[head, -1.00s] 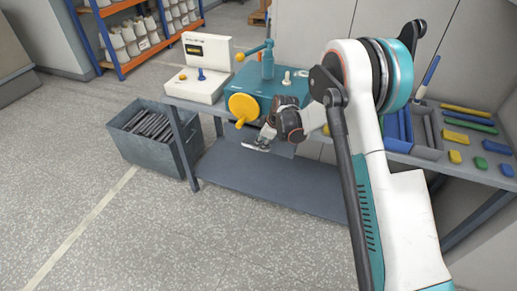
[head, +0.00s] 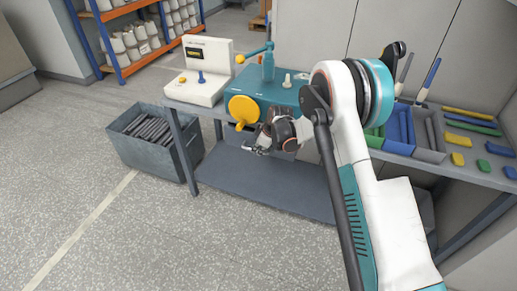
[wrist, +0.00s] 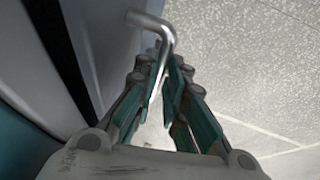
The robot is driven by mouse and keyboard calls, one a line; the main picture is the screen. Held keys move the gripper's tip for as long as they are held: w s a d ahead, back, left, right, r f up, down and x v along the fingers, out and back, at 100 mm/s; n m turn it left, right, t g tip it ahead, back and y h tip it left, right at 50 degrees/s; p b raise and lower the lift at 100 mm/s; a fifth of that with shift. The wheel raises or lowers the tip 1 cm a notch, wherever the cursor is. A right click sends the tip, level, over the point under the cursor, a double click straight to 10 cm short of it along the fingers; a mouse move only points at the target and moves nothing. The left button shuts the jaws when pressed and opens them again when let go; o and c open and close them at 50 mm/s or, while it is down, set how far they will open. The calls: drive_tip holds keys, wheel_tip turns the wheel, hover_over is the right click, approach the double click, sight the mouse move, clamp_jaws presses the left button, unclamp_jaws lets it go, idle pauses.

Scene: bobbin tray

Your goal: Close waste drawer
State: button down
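The waste drawer (wrist: 104,38) shows in the wrist view as a blue-grey front at the upper left. Its silver bar handle (wrist: 151,22) bends down between the two fingers. My gripper (wrist: 167,62) has its teal-padded fingers close together, one on each side of the handle. In the head view, my gripper (head: 257,149) is low at the front of the bench, under the teal machine. The drawer is mostly hidden there by my wrist and the yellow handwheel, so how far it stands out is hard to tell.
The teal machine with its yellow handwheel (head: 243,109) sits on the bench just above my gripper. A grey bin of dark rods (head: 145,153) stands on the floor at left. The bench's lower shelf (head: 255,183) is bare. Open floor lies in front.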

drive_tip(key=shift+w, duration=0.1)
drive_tip(key=shift+w+d, duration=0.3)
drive_tip(key=shift+w, duration=0.45)
drive_tip(key=shift+w+d, duration=0.25)
drive_tip(key=shift+w, duration=0.45)
drive_tip(key=c, duration=1.7)
unclamp_jaws()
drive_tip(key=shift+w, duration=0.1)
drive_tip(key=shift+o, duration=0.2)
drive_tip(key=v, duration=1.2)
drive_tip(key=shift+r, duration=0.1)
